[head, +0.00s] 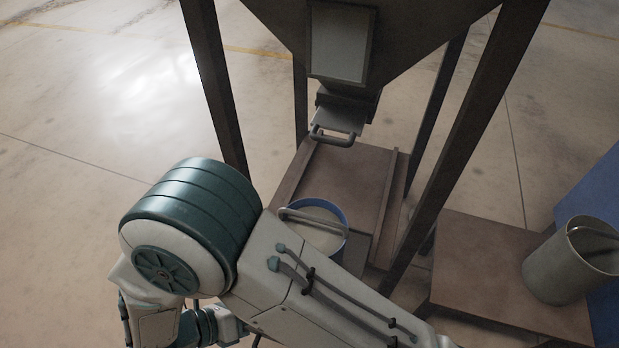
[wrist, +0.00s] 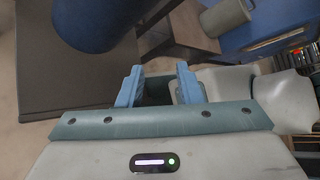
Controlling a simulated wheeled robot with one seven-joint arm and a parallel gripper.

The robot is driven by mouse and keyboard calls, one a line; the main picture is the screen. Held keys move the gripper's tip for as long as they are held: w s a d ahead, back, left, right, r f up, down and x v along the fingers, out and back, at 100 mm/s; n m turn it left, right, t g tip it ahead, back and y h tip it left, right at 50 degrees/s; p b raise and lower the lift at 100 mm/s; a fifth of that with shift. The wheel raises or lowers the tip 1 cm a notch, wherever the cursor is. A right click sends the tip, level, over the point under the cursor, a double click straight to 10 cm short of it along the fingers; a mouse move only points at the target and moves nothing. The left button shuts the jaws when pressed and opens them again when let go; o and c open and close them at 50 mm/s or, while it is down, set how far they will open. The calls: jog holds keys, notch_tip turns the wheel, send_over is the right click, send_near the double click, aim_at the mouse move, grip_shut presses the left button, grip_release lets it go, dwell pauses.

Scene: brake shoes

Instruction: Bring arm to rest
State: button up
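My arm stretches across the lower part of the head view, its bulky teal-banded joint at left. My gripper (wrist: 159,88) shows in the wrist view. Its two blue fingers stand apart with nothing gripped between them. In the head view I cannot make out the fingers. A blue bucket (head: 345,217) with pale contents and a raised handle stands on the low platform, partly hidden behind my arm. In the wrist view a large dark blue rounded thing, likely this bucket (wrist: 92,25), is at the upper left, apart from the fingers.
A hopper (head: 415,40) on dark legs stands above the platform (head: 350,180), with a handled slide gate (head: 338,120) at its outlet. The floor at left is clear.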

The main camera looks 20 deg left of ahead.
jog(key=w+d+r+m+g+y+p, duration=0.1)
jog(key=w+d+r+m+g+p, duration=0.55)
jog(key=r+m, duration=0.5)
jog(key=w+d+r+m+g+y+p, duration=0.25)
jog(key=w+d+r+m+p, duration=0.5)
jog(key=r, duration=0.75)
jog(key=d+r+m+t+y+p, duration=0.3)
jog(key=d+r+m+p, duration=0.7)
jog(key=d+r+m, duration=0.7)
notch_tip(320, 180, up, 4)
jog(key=shift+d+f+m+y+p, duration=0.2)
jog(key=shift+m+y+p, duration=0.2)
jog(key=shift+m+y, duration=0.65)
jog(key=shift+s+n, duration=0.1)
jog(key=shift+n, duration=0.15)
